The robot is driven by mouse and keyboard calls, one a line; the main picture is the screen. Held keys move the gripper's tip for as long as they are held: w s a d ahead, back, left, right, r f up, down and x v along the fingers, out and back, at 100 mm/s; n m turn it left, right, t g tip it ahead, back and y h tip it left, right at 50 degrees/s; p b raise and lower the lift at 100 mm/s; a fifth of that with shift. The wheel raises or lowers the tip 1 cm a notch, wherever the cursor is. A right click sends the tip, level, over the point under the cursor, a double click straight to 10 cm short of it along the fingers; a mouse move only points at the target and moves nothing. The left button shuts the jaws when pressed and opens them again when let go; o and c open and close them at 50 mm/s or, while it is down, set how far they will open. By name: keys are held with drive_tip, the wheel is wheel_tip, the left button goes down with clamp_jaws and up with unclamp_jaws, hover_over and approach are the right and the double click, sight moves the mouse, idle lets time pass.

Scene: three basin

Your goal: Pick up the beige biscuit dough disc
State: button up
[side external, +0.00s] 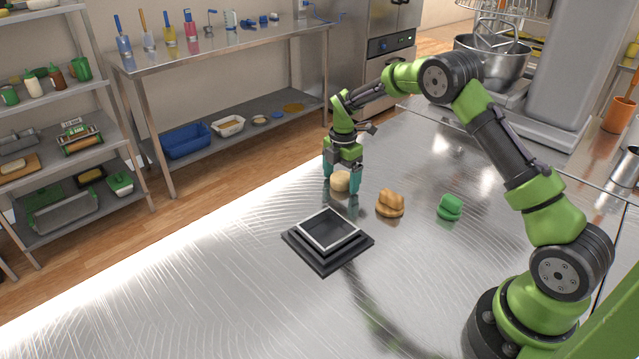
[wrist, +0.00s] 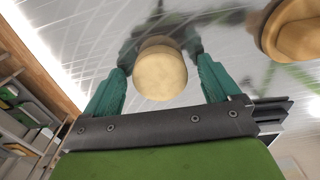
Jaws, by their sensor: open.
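The beige biscuit dough disc (side external: 341,181) sits on the metal table, directly below my gripper (side external: 341,186) in the side external view. In the wrist view the disc (wrist: 160,70) shows between the two teal fingers of my gripper (wrist: 163,85). The fingers are open on either side of the disc, with a gap visible at least on the left and right in the wrist view. I cannot tell whether either finger touches it.
A tan bun-like object (side external: 390,204) lies just right of the disc; it also shows in the wrist view (wrist: 292,30). A green object (side external: 450,207) lies farther right. A dark square stepped tray (side external: 328,240) stands in front. The table's left front is clear.

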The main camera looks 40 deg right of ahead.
drive_tip(key=c, duration=1.2)
drive_tip(key=shift+r, duration=0.1)
